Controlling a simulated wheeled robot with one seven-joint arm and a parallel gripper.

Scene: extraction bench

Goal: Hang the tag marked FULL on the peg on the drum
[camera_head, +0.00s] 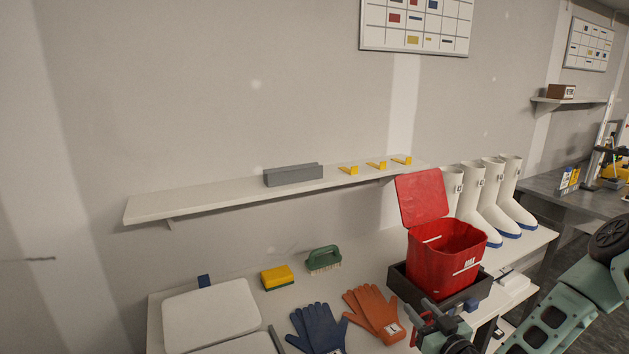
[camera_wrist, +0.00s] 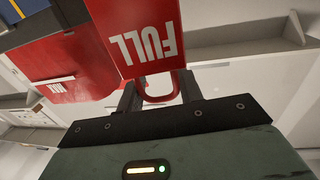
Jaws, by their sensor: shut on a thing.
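My gripper (camera_wrist: 158,88) is shut on the red tag marked FULL (camera_wrist: 135,30), whose white letters appear upside down in the wrist view. The tag's red loop (camera_wrist: 163,98) lies between the two fingers. In the head view my gripper (camera_head: 425,322) is at the bottom right, in front of the red bin, and only a small red piece of the tag (camera_head: 414,336) shows beside it. I cannot make out a drum or its peg in either view.
A red lidded bin (camera_head: 440,262) stands open in a dark tray (camera_head: 400,285) on the bench. Orange (camera_head: 374,310) and blue gloves (camera_head: 316,326), a green brush (camera_head: 323,259) and a sponge (camera_head: 277,277) lie left. White boots (camera_head: 490,200) stand behind. A shelf (camera_head: 220,199) runs above.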

